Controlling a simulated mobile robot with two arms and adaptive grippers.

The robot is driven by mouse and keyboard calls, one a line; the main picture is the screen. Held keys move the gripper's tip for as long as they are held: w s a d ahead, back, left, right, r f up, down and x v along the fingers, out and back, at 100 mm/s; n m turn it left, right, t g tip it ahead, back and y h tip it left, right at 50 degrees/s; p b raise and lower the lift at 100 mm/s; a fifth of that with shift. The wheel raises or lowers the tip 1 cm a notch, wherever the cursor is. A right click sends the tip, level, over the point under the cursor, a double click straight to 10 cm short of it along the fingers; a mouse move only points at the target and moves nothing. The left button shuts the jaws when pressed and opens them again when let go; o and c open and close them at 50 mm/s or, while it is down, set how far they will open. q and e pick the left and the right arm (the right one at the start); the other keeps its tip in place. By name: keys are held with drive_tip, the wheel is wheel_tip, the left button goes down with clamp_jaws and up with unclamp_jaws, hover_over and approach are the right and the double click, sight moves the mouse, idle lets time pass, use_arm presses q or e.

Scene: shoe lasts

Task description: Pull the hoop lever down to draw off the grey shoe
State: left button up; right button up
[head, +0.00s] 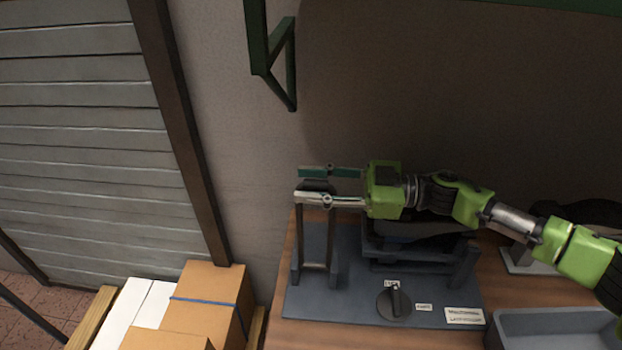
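The hoop lever (299,240) stands upright at the left of a grey base plate (350,300), with a dark grip (318,185) across its top. My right gripper (330,187) comes in from the right. Its two fingers are spread, one above and one below the dark grip in the picture; I cannot tell whether they touch it. A dark grey shoe shape (410,229) lies on the stand behind and below my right arm, partly hidden by it. My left gripper is out of view.
A dial (394,302) and small labels sit on the base plate. A grey tray (555,318) is at the lower right. Another dark shoe (592,212) is at the right edge. Cardboard boxes (212,290) stand at the lower left. A green bracket (272,60) hangs on the wall above.

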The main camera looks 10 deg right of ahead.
clamp_jaws()
drive_tip(key=shift+s, duration=0.1)
drive_tip(key=s+a+f+n+b, duration=0.1)
drive_tip(key=s+f+n, duration=0.1)
drive_tip(key=s, duration=0.5)
drive_tip(key=s+a+f+n+b, duration=0.1)
drive_tip(key=s+a+f+n, duration=0.1)
drive_tip(key=s+n, duration=0.3)
drive_tip(key=shift+s+f+b, duration=0.35)
drive_tip(key=shift+s+f, duration=0.15)
drive_tip(key=shift+s, duration=1.2)
drive_tip(key=shift+a, duration=0.1)
